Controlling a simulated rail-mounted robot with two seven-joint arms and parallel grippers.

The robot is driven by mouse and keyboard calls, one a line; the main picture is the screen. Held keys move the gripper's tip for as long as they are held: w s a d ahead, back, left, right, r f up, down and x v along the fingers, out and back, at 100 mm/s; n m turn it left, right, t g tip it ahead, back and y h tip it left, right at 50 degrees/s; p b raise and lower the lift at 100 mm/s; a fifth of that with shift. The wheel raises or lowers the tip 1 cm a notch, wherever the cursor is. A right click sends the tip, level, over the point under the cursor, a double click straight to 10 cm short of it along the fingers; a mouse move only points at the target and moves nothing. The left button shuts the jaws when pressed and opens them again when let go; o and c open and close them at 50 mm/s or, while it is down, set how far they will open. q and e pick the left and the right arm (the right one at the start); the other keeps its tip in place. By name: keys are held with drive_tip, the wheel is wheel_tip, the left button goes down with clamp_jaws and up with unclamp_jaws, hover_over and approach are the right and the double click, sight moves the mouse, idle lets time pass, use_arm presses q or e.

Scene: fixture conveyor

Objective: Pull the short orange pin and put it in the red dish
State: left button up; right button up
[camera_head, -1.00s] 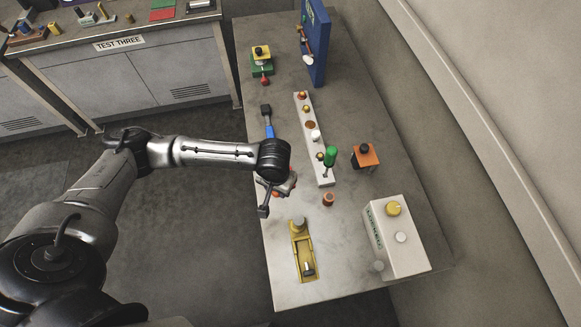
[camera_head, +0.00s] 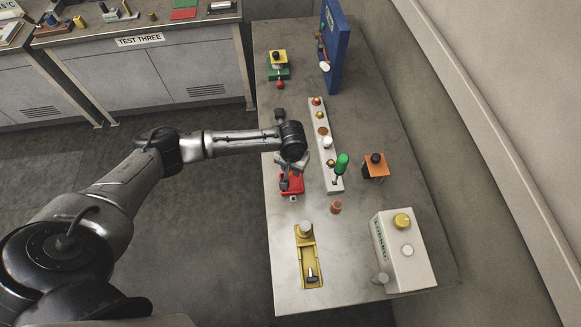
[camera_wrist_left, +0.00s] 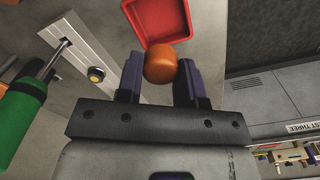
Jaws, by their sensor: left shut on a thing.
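My left gripper (camera_wrist_left: 160,72) is shut on the orange pin (camera_wrist_left: 160,64), whose round orange head shows between the dark fingers in the left wrist view. The rest of the pin is hidden. The red dish (camera_wrist_left: 186,12) lies just beyond the pin in that view, its inside empty where it shows. In the head view the red dish (camera_head: 292,186) sits near the table's left edge, partly covered by my left gripper (camera_head: 291,170). The fingers and pin are hidden there by my wrist. I cannot tell how high the pin is above the table. My right gripper is not in view.
A pale strip (camera_head: 316,112) with several knobs stands right of the dish, with a green-handled piece (camera_head: 342,164) at its near end. A brown-orange cylinder (camera_head: 336,207), a yellow fixture (camera_head: 309,268), an orange block (camera_head: 376,166) and a white box (camera_head: 404,254) stand nearby.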

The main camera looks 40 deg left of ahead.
use_arm(q)
drive_tip(key=shift+r+p, duration=0.2)
drive_tip(key=shift+p, duration=0.55)
drive_tip(key=shift+f+b, duration=1)
drive_tip(key=shift+f, duration=2.55)
drive_tip(key=shift+f+b, duration=0.3)
drive_tip(key=shift+f, duration=0.35)
drive_tip(key=o, duration=1)
drive_tip(key=shift+r, duration=0.1)
